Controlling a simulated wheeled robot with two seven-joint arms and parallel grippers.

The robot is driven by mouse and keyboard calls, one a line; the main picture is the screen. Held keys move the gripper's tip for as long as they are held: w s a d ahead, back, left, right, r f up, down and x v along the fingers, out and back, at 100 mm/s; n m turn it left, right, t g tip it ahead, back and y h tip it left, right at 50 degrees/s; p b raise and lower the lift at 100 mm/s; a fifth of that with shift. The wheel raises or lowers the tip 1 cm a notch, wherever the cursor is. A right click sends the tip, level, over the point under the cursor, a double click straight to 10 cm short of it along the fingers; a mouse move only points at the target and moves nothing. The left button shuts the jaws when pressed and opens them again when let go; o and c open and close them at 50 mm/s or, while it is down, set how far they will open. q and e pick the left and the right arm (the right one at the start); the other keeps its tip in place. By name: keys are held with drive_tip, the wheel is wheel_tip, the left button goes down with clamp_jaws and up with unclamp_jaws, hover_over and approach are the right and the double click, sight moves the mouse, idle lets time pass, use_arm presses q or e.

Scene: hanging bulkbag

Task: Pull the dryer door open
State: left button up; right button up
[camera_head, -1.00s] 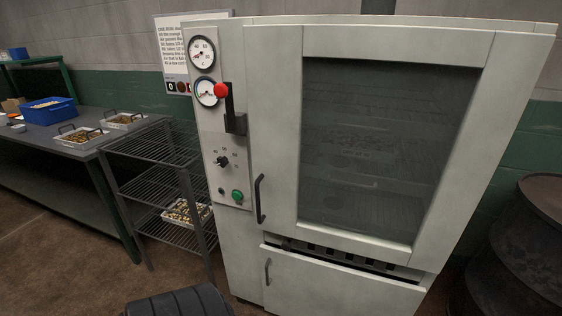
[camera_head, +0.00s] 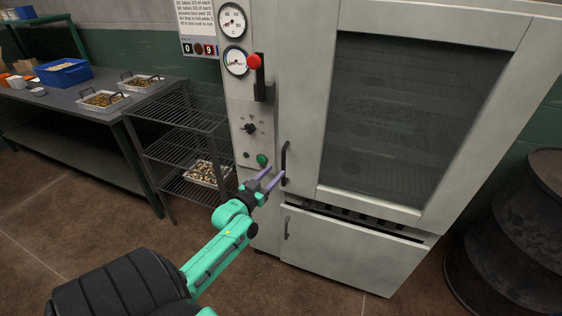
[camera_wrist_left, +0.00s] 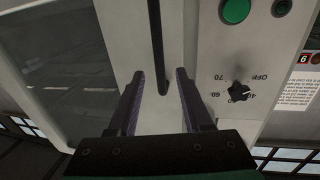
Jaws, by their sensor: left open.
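The dryer door (camera_head: 330,150) is a pale panel with a large dark window, and it looks shut. Its black vertical handle (camera_head: 284,163) is on the door's left edge. My left gripper (camera_head: 275,176) is open, with its purple fingers close to the lower part of the handle. In the left wrist view the handle (camera_wrist_left: 158,50) lies between the lines of the two spread fingers (camera_wrist_left: 160,82), its end near the fingertips. I cannot tell whether the fingers touch it. My right gripper is not in view.
A control panel with gauges, a red-knobbed lever (camera_head: 255,64) and a green button (camera_head: 262,160) is just left of the door. A wire rack (camera_head: 180,145) stands further left, and dark drums (camera_head: 515,235) stand at the right. A smaller lower door (camera_head: 345,250) is below.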

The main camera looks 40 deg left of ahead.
sight(284, 163)
use_arm(q)
drive_tip(key=w, duration=0.4)
drive_tip(key=w+a, duration=0.1)
drive_tip(key=w, duration=0.1)
drive_tip(key=shift+w, duration=0.3)
drive_tip(key=shift+d, duration=0.1)
clamp_jaws()
idle(0.9)
